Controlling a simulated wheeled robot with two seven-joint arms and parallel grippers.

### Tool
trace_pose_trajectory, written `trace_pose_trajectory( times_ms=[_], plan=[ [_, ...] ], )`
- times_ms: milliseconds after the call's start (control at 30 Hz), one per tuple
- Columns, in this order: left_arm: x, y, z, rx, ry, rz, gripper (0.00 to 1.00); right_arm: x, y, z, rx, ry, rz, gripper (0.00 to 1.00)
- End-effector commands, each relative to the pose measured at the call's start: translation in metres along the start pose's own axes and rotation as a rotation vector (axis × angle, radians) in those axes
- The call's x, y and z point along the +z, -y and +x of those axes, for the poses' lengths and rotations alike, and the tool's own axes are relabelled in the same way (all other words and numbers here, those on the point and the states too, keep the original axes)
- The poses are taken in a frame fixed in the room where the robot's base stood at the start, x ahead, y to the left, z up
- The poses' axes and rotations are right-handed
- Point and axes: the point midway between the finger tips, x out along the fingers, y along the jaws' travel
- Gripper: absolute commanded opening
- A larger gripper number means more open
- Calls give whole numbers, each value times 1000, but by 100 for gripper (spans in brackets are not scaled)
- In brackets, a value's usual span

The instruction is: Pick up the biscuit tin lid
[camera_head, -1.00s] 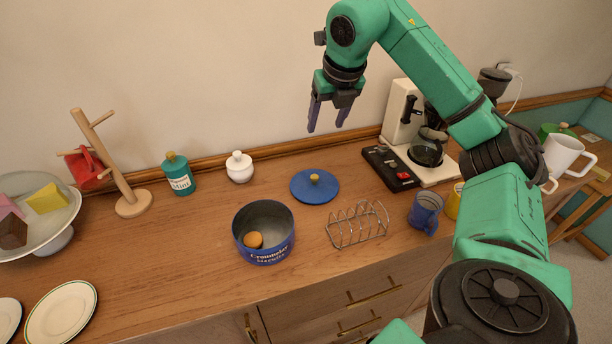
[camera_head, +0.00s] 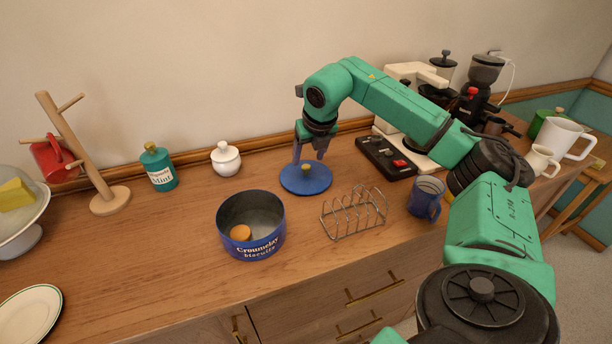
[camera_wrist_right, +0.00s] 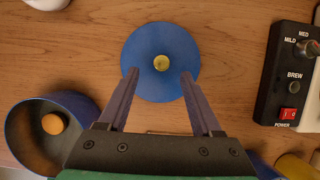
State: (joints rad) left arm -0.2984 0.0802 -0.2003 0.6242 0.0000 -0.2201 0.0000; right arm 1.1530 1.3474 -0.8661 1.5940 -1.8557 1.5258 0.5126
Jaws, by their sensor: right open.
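The biscuit tin lid (camera_head: 306,184) is a round blue disc with a small yellow knob, lying flat on the wooden counter behind the toast rack. It also shows in the right wrist view (camera_wrist_right: 160,85), with the knob near the upper middle. My right gripper (camera_head: 309,158) is open and empty above the lid, fingers pointing down. In the right wrist view its fingertips (camera_wrist_right: 159,73) straddle the knob, still above it as far as I can tell. The blue biscuit tin (camera_head: 258,244) stands open to the left with a round biscuit (camera_head: 240,233) inside. My left gripper is not in view.
A wire toast rack (camera_head: 353,212) stands in front of the lid. A black control panel (camera_head: 386,157) with a red switch and a coffee maker are to its right. A white lidded pot (camera_head: 226,159) and a teal mint jar (camera_head: 158,167) stand to its left. A blue mug (camera_head: 426,198) is at the right.

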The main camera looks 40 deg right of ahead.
Motion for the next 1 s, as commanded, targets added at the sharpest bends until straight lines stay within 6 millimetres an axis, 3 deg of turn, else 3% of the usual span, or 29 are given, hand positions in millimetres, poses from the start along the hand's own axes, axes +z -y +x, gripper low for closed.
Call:
trace_pose_trajectory(
  times_ms=[233,467,633,667,1000],
  plan=[
    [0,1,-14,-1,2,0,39,2,3,43,0,-4,-1,66],
    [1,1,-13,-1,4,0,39,2,3,48,0,0,-1,66],
    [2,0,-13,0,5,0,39,2,3,48,0,-1,-1,5],
    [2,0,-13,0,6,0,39,2,3,48,0,-1,-1,0],
    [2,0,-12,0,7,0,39,4,3,46,0,0,0,0]
  ],
)
